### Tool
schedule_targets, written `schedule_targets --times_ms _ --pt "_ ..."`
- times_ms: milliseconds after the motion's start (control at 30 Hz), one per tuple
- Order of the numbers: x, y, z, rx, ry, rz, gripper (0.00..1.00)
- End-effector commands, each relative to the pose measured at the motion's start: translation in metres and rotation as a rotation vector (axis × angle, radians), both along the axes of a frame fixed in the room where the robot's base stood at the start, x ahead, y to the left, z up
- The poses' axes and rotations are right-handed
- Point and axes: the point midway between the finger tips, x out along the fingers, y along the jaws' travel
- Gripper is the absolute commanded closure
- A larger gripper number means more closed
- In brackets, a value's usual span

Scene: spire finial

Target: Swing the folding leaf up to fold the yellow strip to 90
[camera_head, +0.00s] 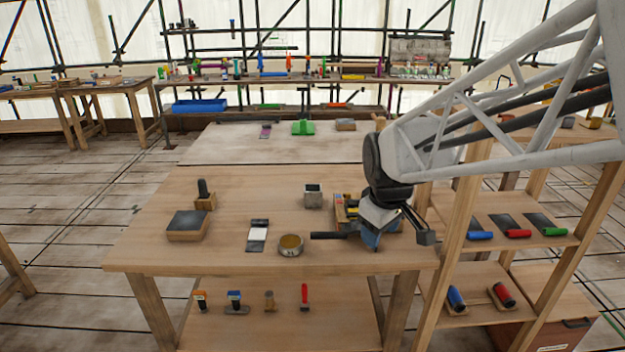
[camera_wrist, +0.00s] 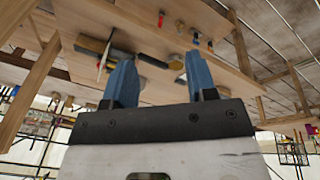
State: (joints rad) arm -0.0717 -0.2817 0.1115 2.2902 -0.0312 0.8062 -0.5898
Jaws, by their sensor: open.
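The folding device (camera_head: 342,211) stands near the right end of the wooden bench, with yellow showing on it. My wrist and gripper hide much of it. A black bar (camera_head: 328,235) sticks out to its left, beside the round tin; I cannot tell for certain that it belongs to the leaf. My gripper (camera_head: 372,240) is low at the device, its blue fingers partly hidden. In the wrist view, the gripper (camera_wrist: 158,68) has its two blue fingers wide apart. A dark bar (camera_wrist: 152,61) shows in the gap between them, apparently not gripped. The leaf's angle cannot be made out.
A round tin (camera_head: 291,246), a dark plate with a white patch (camera_head: 257,236), a grey block (camera_head: 312,196) and a dark-topped block (camera_head: 187,225) stand on the bench (camera_head: 150,250). A wooden shelf rack (camera_head: 455,260) stands close on the right. The bench's left front is clear.

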Motion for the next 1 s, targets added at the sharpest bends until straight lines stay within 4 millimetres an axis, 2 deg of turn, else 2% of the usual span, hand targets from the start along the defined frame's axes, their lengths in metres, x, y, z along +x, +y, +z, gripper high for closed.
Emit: schedule_targets --times_ms 100,467,800,1000 --pt "0.028 0.008 -0.009 -0.019 0.006 0.089 0.48" --pt "0.107 0.033 -0.041 -0.076 0.014 0.369 0.48" --pt "0.179 0.062 -0.085 -0.130 0.021 0.636 0.48" --pt "0.213 0.078 -0.112 -0.158 0.021 0.776 0.48"
